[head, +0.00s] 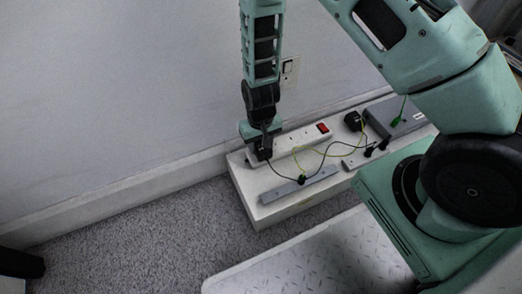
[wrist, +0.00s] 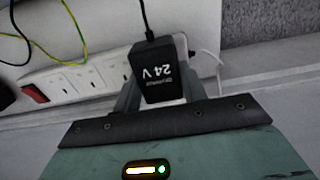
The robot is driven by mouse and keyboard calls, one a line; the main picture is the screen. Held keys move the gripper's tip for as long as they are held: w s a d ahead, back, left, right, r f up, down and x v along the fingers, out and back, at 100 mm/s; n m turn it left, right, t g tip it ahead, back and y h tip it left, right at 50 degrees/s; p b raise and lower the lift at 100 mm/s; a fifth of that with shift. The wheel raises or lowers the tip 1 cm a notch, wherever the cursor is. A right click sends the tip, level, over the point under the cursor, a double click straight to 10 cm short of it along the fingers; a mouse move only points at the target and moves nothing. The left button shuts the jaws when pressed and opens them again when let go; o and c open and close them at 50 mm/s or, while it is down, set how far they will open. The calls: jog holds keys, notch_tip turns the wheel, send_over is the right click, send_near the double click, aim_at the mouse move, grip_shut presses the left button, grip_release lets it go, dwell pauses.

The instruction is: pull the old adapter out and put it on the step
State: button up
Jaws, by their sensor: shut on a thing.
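The black adapter marked 24 V (wrist: 158,72) sits at the end of the white power strip (wrist: 70,84), with a dark cord from its top. My gripper (wrist: 157,88) is shut on it, one finger on each side. In the head view my gripper (head: 262,143) points down at the left end of the strip (head: 303,142), hiding most of the adapter. I cannot tell whether the adapter's pins are still in the socket. A pale step with a tread-patterned top (head: 300,262) lies in the foreground.
The strip rests on a low white ledge (head: 290,213) against the wall. A grey bar (head: 298,186), another black plug block (head: 353,121), a grey box (head: 396,117) and loose black and yellow-green wires lie on it. The strip has a red switch (head: 323,128). Grey carpet is clear at left.

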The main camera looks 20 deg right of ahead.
jog(key=shift+r, duration=0.1)
jog(key=shift+r+p, duration=1.75)
jog(key=shift+p, duration=0.2)
jog(key=shift+f, duration=0.1)
jog(key=d+f, duration=0.1)
jog(key=d, duration=0.9)
jog(key=d+f+p, duration=0.1)
jog(key=d, duration=0.9)
jog(key=d+f, duration=0.2)
jog(key=d, duration=0.8)
jog(key=shift+s, duration=0.3)
jog(key=shift+f+b, duration=0.5)
jog(key=shift+f, duration=0.9)
jog(key=shift+f, duration=0.35)
